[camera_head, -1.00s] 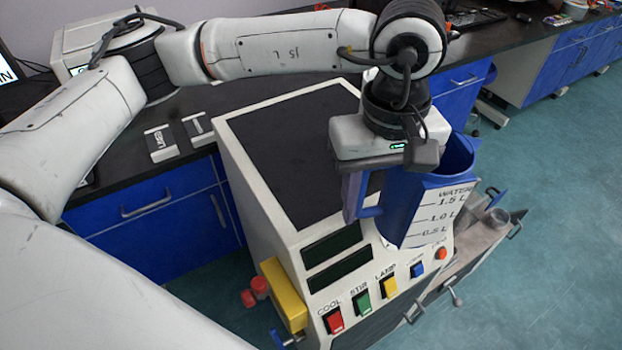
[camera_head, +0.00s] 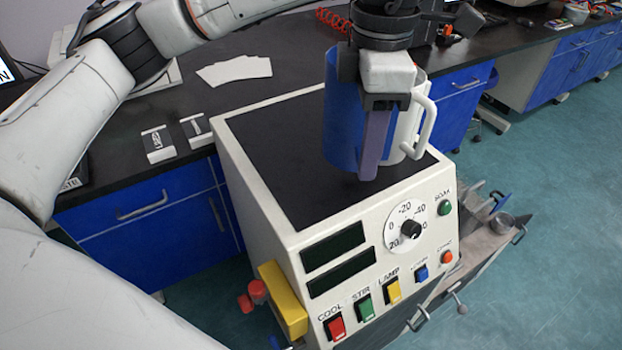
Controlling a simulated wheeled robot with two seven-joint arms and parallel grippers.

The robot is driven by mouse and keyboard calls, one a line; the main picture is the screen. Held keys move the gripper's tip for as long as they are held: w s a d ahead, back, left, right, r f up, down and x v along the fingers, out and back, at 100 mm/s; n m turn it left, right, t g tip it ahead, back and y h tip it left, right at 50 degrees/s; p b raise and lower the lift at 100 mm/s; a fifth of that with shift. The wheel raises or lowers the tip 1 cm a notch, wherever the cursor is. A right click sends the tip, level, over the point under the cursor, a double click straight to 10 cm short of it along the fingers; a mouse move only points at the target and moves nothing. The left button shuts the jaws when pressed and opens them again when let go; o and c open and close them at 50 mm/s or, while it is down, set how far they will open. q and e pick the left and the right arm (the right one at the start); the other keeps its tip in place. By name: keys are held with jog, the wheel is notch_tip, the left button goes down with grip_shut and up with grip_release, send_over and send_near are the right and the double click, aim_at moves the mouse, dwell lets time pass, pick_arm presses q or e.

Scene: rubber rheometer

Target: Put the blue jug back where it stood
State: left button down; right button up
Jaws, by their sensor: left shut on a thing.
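My left gripper (camera_head: 376,140) is shut on the blue jug (camera_head: 342,125). It holds the jug roughly upright over the right rear part of the dark top (camera_head: 285,165) of the white machine. The gripper's body and finger hide the middle of the jug. A white curved surface with a white handle (camera_head: 428,128) shows just right of the finger; I cannot tell whether it belongs to the jug. Whether the jug's base touches the top is also unclear. My right gripper is not in view.
The machine's front carries a dial (camera_head: 408,231), dark displays (camera_head: 333,246) and coloured switches (camera_head: 364,304). A yellow block (camera_head: 283,299) juts from its left side. Papers (camera_head: 235,70) and two small labelled blocks (camera_head: 158,143) lie on the black bench. The machine's top is clear at left.

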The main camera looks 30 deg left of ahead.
aim_at(347, 168)
pick_arm(q)
jog(key=n, duration=0.1)
jog(key=a+r+n, duration=0.1)
jog(key=n, duration=0.1)
jog(key=w+r+n+b, duration=0.1)
jog(key=n, duration=0.1)
jog(key=shift+a, duration=0.2)
jog(key=f+n, duration=0.1)
jog(key=f, duration=0.1)
jog(key=a+f+n, duration=0.1)
jog(key=f+n, duration=0.1)
jog(key=f, duration=0.1)
jog(key=f+n, duration=0.2)
jog(key=f, duration=0.1)
jog(key=shift+w+a+b, duration=0.25)
jog(key=shift+w+b, duration=0.05)
jog(key=shift+b, duration=0.05)
jog(key=shift+f, duration=0.1)
jog(key=shift+f, duration=0.1)
jog(key=c, duration=0.9)
grip_release()
jog(key=shift+s, duration=0.1)
jog(key=shift+c, duration=0.2)
